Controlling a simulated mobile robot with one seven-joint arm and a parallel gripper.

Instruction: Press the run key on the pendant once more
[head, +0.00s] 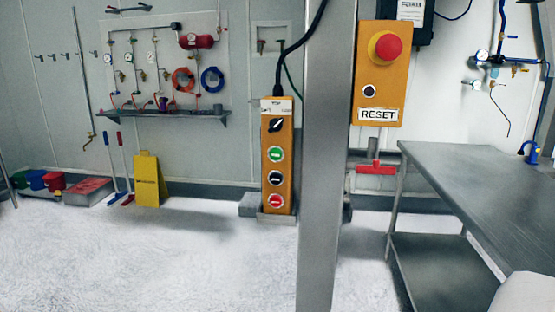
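The pendant (278,222) is a tall orange box that hangs upright on a black cable, left of a grey steel post. From top to bottom it carries a white label, a black selector knob (276,125), a green key (275,154), a dark key (276,178) and a red key (276,202). The marks on the keys are too small to read, so I cannot tell by lettering which is the run key. No finger or tool touches the pendant. My gripper is not in view.
A steel table (475,175) fills the right side. A yellow floor sign (150,182) stands at the left wall. The pale floor before the pendant is clear.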

